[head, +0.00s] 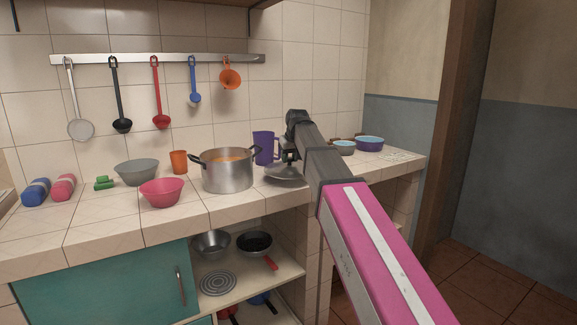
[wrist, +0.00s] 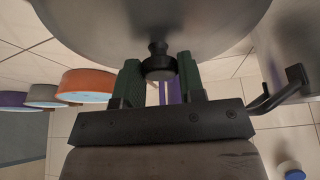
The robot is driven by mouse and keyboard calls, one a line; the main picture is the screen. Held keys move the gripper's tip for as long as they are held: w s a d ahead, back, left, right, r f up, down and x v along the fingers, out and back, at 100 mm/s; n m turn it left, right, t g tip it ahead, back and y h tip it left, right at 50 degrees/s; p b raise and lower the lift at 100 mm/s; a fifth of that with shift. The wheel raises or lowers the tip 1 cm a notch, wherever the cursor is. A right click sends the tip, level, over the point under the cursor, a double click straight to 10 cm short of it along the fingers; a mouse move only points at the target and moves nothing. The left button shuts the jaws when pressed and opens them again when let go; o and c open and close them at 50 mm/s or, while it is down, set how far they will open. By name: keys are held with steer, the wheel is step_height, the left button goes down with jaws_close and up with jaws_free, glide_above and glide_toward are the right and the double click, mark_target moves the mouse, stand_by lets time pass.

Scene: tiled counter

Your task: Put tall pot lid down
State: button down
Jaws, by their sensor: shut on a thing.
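The grey metal lid (head: 284,174) is just right of the steel pot (head: 228,175), low over the counter (head: 200,213). I cannot tell whether it touches the tiles. My gripper (head: 287,160) is above the lid, partly hidden by my arm. In the wrist view, the green-padded fingers (wrist: 160,80) are shut on the lid's black knob (wrist: 158,65), and the lid's underside or top face (wrist: 150,25) fills the upper frame. The pot is uncovered, with orange contents.
A purple pitcher (head: 264,147) stands close behind the lid. Two bowls, one small grey (head: 343,148) and one blue-purple (head: 369,143), sit to the right. A pink bowl (head: 162,191), a grey bowl (head: 136,172) and an orange cup (head: 179,161) are left of the pot.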

mark_target(289, 164)
steer(key=shift+w+a, duration=0.25)
steer(key=shift+w, duration=0.4)
steer(key=shift+f, duration=1.75)
steer(key=shift+f, duration=0.15)
steer(key=c, duration=0.7)
jaws_free()
steer(key=v, duration=1.2)
steer(key=shift+r, duration=0.2)
